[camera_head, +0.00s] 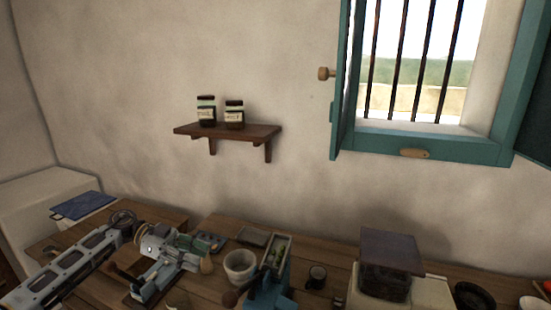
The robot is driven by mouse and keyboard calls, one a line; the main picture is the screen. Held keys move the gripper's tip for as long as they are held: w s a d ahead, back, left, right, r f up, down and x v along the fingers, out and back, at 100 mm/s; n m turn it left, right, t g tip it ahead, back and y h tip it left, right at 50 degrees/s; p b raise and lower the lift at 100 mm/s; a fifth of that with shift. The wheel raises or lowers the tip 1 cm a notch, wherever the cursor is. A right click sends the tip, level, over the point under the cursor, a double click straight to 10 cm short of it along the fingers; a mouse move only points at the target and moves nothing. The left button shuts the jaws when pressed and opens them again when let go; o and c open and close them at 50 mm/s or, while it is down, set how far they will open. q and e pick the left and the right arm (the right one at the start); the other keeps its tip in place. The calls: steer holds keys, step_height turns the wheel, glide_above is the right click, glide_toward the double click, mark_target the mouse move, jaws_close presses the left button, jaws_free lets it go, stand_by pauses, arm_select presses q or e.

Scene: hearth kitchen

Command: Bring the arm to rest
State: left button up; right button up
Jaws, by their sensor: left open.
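My left arm comes in from the lower left over the wooden counter (215,291). Its gripper (165,262) is open, low over the left part of the counter. I see nothing held in it. The arm and wrist hide part of the counter beneath, and I cannot tell how close the fingers are to the surface. A white bowl or mortar (240,264) stands to the right of the gripper, apart from it as far as I can see. My right gripper is not in view.
A teal box-like item (270,285), a dark cup (316,277) and a dark-topped appliance (390,250) stand along the counter. A blue board (82,205) lies at the left. Two jars (206,111) sit on a wall shelf (190,131). A teal window shutter (341,80) stands open.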

arm_select(q)
steer(key=w+d+r+n+t+h, duration=0.1)
steer(key=w+d+n+t+h, duration=0.1)
steer(key=d+t, duration=0.4)
steer(key=w+d+r+n+t+h, duration=0.2)
steer(key=w+d+t, duration=0.1)
steer(key=d+t, duration=0.35)
steer(key=s+a+f+n+t+y, duration=0.25)
steer(key=a+f+n+y, duration=0.25)
steer(key=f+n+y, duration=0.3)
steer(key=s+a+f+n+t+y, duration=0.1)
steer(key=s+a+f+n+y, duration=0.35)
steer(key=f+n+y, duration=0.35)
steer(key=s+a+f+m+g+y, duration=0.15)
steer(key=s+f+g, duration=0.35)
steer(key=s, duration=0.6)
steer(key=s+a+f+m+g+y, duration=0.15)
steer(key=s+f+g, duration=0.3)
steer(key=s, duration=0.75)
step_height(320, 180, down, 33)
steer(key=s+g, duration=0.2)
steer(key=s+a+f, duration=0.2)
steer(key=s+f, duration=0.7)
steer(key=s, duration=0.2)
steer(key=s+a+f+g, duration=0.1)
steer(key=s+a+f, duration=0.1)
steer(key=s+f, duration=0.8)
steer(key=shift+s+f+m+h, duration=0.2)
steer(key=shift+s+m+h, duration=0.15)
steer(key=shift+s, duration=0.35)
